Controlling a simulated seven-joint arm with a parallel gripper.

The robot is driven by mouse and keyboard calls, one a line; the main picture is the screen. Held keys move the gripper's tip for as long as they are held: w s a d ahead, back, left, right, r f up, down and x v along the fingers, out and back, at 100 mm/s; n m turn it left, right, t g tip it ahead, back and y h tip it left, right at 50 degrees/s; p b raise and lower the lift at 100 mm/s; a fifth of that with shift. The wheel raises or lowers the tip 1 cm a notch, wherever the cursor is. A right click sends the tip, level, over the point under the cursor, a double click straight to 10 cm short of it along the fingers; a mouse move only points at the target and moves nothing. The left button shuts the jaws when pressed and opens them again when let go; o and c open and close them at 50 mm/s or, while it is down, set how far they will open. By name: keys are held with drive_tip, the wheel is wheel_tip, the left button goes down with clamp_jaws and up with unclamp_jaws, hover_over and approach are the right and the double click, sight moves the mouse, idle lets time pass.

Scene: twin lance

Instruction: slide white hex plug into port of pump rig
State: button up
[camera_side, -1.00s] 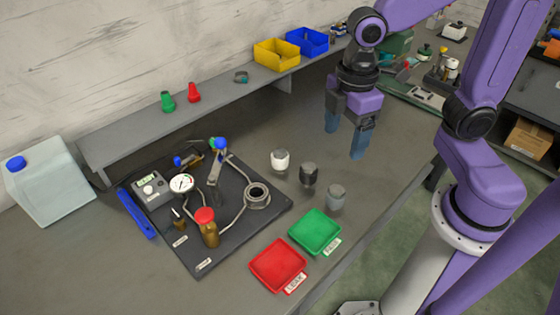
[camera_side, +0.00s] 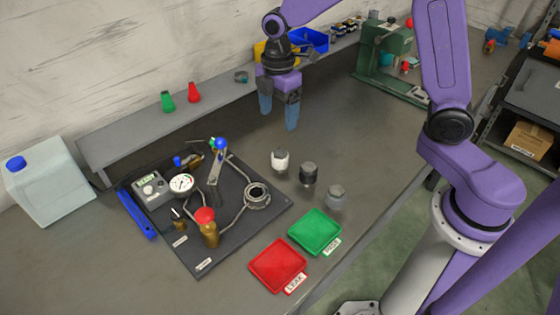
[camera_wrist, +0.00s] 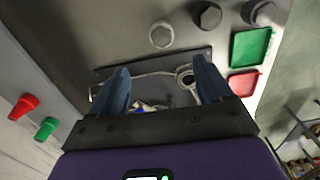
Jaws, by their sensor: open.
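The white hex plug (camera_side: 280,160) stands on the bench to the right of the pump rig, and it also shows in the wrist view (camera_wrist: 161,35). The pump rig (camera_side: 200,252) is a dark board with a gauge, valves and hoses. Its round grey port (camera_side: 257,194) is on the right part of the board, and the port shows in the wrist view (camera_wrist: 186,76). My gripper (camera_side: 279,117) is open and empty, above and behind the white plug, pointing down. In the wrist view my fingers (camera_wrist: 164,85) are spread and partly hide the rig.
A black plug (camera_side: 309,174) and a grey plug (camera_side: 336,196) stand near the white one. A green tray (camera_side: 315,232) and a red tray (camera_side: 278,266) lie in front. A raised shelf (camera_side: 140,141) with bins runs along the wall. Bench behind the plugs is clear.

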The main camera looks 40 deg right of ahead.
sight(280, 152)
wheel_tip(280, 152, down, 10)
drive_tip(key=shift+r, duration=0.1)
drive_tip(key=shift+s+d+f, duration=0.1)
drive_tip(key=shift+f, duration=1.2)
drive_tip(key=shift+s+f, duration=0.1)
drive_tip(key=shift+f, duration=1.2)
drive_tip(key=c, duration=1.3)
